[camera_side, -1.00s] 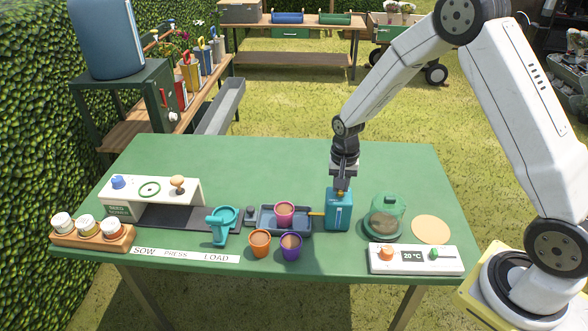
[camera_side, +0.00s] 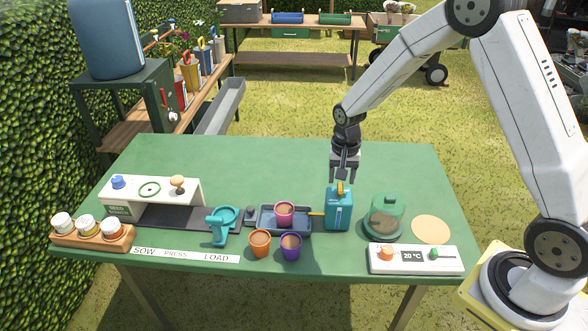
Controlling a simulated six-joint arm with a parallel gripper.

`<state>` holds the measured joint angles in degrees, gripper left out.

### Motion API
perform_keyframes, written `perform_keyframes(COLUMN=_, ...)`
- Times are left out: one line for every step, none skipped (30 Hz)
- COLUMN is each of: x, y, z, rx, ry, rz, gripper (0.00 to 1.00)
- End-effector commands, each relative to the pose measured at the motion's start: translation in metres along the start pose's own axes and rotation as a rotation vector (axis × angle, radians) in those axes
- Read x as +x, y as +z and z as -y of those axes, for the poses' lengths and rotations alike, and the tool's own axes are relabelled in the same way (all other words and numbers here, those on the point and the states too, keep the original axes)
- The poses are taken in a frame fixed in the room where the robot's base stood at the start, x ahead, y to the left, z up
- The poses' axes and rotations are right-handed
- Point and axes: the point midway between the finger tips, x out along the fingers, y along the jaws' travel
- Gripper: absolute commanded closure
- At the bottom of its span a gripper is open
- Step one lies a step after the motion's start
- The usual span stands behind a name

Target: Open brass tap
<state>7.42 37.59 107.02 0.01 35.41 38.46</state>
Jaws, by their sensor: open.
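A teal tank (camera_side: 339,212) stands on the green table, right of the middle. A brass-yellow piece (camera_side: 340,189) sticks up from its top. A thin brass-yellow spout (camera_side: 317,214) points left from its side toward the blue-grey tray (camera_side: 268,232). I cannot tell which of these parts is the tap. A pink pot (camera_side: 285,211) filled with brown soil is in the tray, close to the spout's end. My gripper (camera_side: 342,178) points down just above the brass top piece, open and empty, with its fingers apart from the tank.
An orange pot (camera_side: 260,241) and a purple pot (camera_side: 291,244) stand in front of the tray. A green glass dome (camera_side: 384,214) and a white control box (camera_side: 415,259) are right of the tank. The table's back middle is clear.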

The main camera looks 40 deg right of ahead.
Motion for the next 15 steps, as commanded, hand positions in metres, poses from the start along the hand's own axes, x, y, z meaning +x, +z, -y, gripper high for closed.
perform_keyframes(x=-0.008, y=-0.001, z=0.001, rx=0.000, ry=-0.002, rz=-0.003, gripper=0.41)
perform_keyframes(x=-0.011, y=-0.001, z=0.000, rx=0.000, ry=-0.002, rz=-0.002, gripper=0.41)
perform_keyframes(x=-0.016, y=0.000, z=0.000, rx=0.000, ry=-0.002, rz=-0.002, gripper=0.41)
perform_keyframes(x=-0.020, y=-0.001, z=0.000, rx=0.000, ry=-0.002, rz=-0.003, gripper=0.41)
perform_keyframes(x=-0.024, y=0.000, z=0.000, rx=0.000, ry=-0.002, rz=-0.002, gripper=0.41)
perform_keyframes(x=-0.028, y=0.000, z=0.000, rx=0.001, ry=-0.001, rz=-0.002, gripper=0.41)
perform_keyframes(x=-0.032, y=0.000, z=0.000, rx=0.001, ry=-0.002, rz=-0.002, gripper=0.41)
perform_keyframes(x=-0.035, y=-0.001, z=0.000, rx=0.001, ry=-0.002, rz=-0.002, gripper=0.41)
perform_keyframes(x=-0.039, y=0.000, z=0.000, rx=0.001, ry=-0.001, rz=-0.001, gripper=0.41)
perform_keyframes(x=-0.041, y=0.000, z=0.000, rx=0.001, ry=-0.001, rz=-0.001, gripper=0.41)
perform_keyframes(x=-0.044, y=0.000, z=0.000, rx=0.001, ry=-0.001, rz=-0.001, gripper=0.41)
perform_keyframes(x=-0.046, y=0.000, z=0.000, rx=0.001, ry=-0.001, rz=-0.002, gripper=0.41)
perform_keyframes(x=-0.048, y=0.000, z=0.000, rx=0.001, ry=-0.001, rz=-0.001, gripper=0.41)
perform_keyframes(x=-0.049, y=0.000, z=0.000, rx=0.001, ry=-0.001, rz=-0.001, gripper=0.41)
perform_keyframes(x=-0.050, y=0.000, z=0.000, rx=0.001, ry=0.000, rz=0.000, gripper=0.41)
